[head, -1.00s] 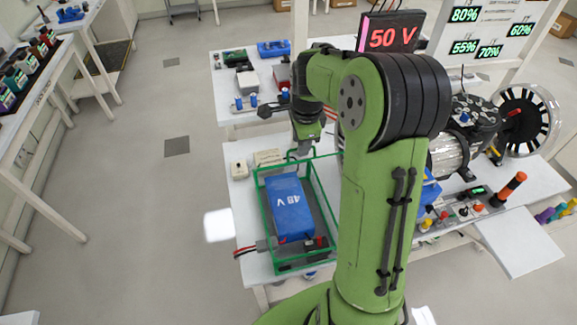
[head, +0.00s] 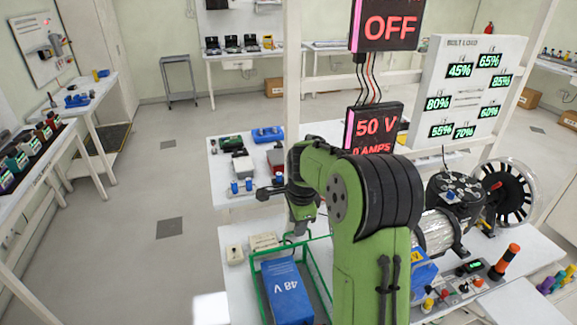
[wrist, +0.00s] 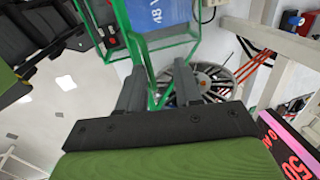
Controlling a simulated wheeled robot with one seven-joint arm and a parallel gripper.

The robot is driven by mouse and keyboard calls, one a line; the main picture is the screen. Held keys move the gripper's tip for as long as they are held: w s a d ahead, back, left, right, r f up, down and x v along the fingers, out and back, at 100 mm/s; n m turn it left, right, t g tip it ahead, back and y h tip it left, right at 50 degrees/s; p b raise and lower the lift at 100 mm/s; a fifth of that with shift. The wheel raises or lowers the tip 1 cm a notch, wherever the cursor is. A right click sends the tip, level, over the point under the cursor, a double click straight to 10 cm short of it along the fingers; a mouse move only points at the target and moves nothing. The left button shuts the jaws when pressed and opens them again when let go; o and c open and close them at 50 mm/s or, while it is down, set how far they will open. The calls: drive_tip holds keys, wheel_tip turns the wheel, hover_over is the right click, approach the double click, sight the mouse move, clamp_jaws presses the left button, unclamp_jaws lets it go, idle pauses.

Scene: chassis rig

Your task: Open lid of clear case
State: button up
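The clear case (head: 258,290) has green edges and stands on the white table, its lower part cut off in the head view. A blue block marked 48 V (head: 287,292) sits inside it. My gripper (head: 293,238) is at the case's far top edge, partly hidden by my arm in the head view. In the wrist view my gripper (wrist: 158,92) has its two dark fingers apart, with a green case edge (wrist: 122,30) running up to and between them. Whether they touch it I cannot tell. The lid looks closed, though its clear panels are hard to see.
A beige box (head: 263,242) and a small white switch box (head: 235,254) stand just behind the case. A motor (head: 438,232) and a black-and-white wheel (head: 507,190) are to the right. Signs reading OFF (head: 390,26) and 50 V (head: 375,127) hang above. Floor is free at left.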

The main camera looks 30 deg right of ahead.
drive_tip(key=w+d+r, duration=0.1)
drive_tip(key=w+r, duration=0.7)
drive_tip(key=r, duration=0.3)
drive_tip(key=shift+w+d+r, duration=0.25)
drive_tip(key=shift+d, duration=0.15)
idle(0.5)
idle(0.4)
